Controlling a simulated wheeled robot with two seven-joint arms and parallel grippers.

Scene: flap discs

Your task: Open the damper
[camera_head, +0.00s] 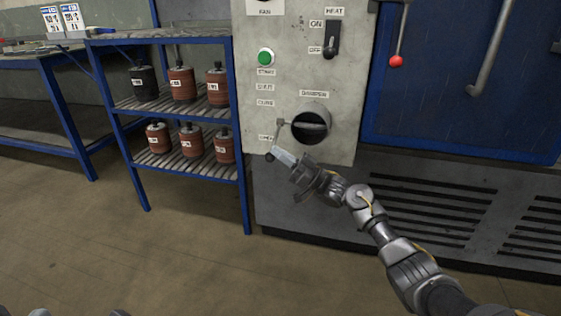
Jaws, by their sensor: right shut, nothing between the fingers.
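The damper control (311,125) is a dark round fitting with a grey bar across it, on the pale control panel under a "DAMPER" label. The lower end of the lever is close to the "OPEN" label. My right gripper (281,156) is shut and empty, with its tips just right of the dark knob, below and left of the damper fitting. I cannot tell whether the tips touch the knob.
Above are a green start button (265,57) and a heat switch (332,40). A red-tipped lever (397,60) and a blue door (460,100) are at right. Floor in front is clear.

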